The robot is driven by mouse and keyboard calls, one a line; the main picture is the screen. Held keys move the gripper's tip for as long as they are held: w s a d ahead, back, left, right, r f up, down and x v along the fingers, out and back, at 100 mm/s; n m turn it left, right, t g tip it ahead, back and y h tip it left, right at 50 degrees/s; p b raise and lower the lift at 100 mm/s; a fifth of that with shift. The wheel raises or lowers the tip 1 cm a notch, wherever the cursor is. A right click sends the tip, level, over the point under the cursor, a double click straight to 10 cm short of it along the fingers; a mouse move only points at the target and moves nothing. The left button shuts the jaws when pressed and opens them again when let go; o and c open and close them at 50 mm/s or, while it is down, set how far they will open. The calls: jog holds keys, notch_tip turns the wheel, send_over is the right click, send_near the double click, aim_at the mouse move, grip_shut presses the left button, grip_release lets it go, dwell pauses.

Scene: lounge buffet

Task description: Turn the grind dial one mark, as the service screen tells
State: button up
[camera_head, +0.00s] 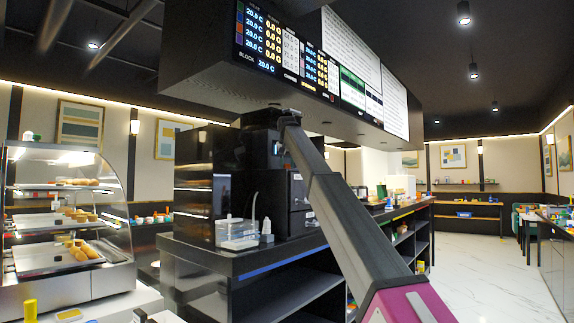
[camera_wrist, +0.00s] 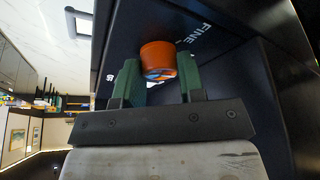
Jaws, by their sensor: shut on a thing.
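The grind dial is an orange round knob (camera_wrist: 157,58) on a dark panel (camera_wrist: 225,22) in the wrist view. White lettering reading "FINE" stands to its right, and other white marks are partly hidden at its left. My gripper (camera_wrist: 160,75) has its two green-padded fingers on either side of the knob, shut on it. In the head view my arm reaches up to the black machine (camera_head: 262,150) on the counter, and the dial is hidden there. The service screen (camera_head: 285,50) hangs above, with rows of temperatures and weights; its smaller text is too small to read.
A glass display case (camera_head: 70,210) with pastries stands at the left. Clear containers (camera_head: 237,232) and a small white bottle (camera_head: 267,228) sit on the dark counter (camera_head: 215,257) near the machine. Open marble floor (camera_head: 490,265) lies to the right.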

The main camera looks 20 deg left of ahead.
jog(key=n+y, duration=0.1)
jog(key=n, duration=0.2)
jog(key=n+g+y, duration=0.1)
jog(key=n, duration=0.2)
jog(key=shift+n, duration=0.4)
jog(key=n+g, duration=0.1)
jog(key=n, duration=0.2)
jog(key=n+g+y, duration=0.1)
jog(key=n, duration=0.2)
jog(key=shift+w+g, duration=0.1)
jog(key=shift+g, duration=0.2)
jog(key=o, duration=0.9)
jog(key=shift+d+r, duration=0.1)
jog(key=shift+r, duration=0.05)
jog(key=v, duration=1)
jog(key=shift+d+r, duration=0.25)
